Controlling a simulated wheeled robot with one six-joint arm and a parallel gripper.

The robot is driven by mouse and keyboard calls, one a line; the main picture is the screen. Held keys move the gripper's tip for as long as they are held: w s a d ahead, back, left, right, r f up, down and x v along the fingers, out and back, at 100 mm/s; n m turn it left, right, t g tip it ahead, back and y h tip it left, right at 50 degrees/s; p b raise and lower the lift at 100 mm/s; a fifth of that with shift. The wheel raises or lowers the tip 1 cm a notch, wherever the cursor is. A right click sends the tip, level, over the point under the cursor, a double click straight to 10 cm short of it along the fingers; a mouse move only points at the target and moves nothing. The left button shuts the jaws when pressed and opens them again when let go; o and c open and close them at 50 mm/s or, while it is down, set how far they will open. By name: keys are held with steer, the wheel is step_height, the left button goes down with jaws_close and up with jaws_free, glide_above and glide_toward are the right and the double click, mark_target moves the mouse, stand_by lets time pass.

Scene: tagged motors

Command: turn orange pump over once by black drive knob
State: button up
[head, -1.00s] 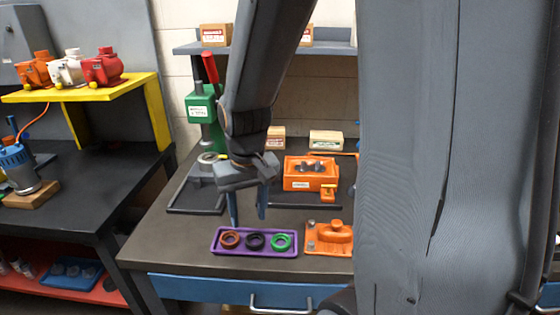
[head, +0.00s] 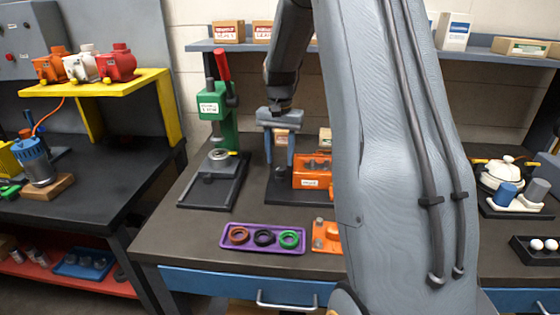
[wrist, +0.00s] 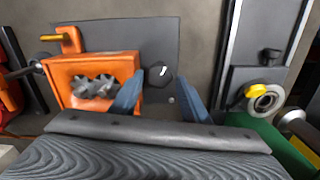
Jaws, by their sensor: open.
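The orange pump (head: 311,172) is an open box with grey gears inside, mounted on a dark plate on the middle bench. My arm hides its right side in the head view. The wrist view shows the pump (wrist: 97,68) at the left, with the black drive knob (wrist: 160,70) beside it, bearing a white mark. My gripper (head: 279,170) is open above the plate, left of the pump. In the wrist view the knob appears between the fingertips of the gripper (wrist: 161,80). I cannot tell whether they touch it.
A green press (head: 217,115) with a red lever stands left of the pump. A purple tray (head: 262,249) with three rings and a partly hidden orange cover (head: 324,235) lie at the bench front. Boxes stand on the rear shelf (head: 370,50).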

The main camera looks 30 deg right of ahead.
mark_target(280, 171)
steer(key=shift+f+p, duration=0.3)
steer(key=shift+f, duration=1.1)
steer(key=c, duration=0.8)
steer(key=shift+n, duration=0.4)
steer(key=n, duration=0.3)
steer(key=shift+p, duration=0.4)
steer(key=shift+d+n, duration=0.15)
steer(key=shift+n, duration=1.85)
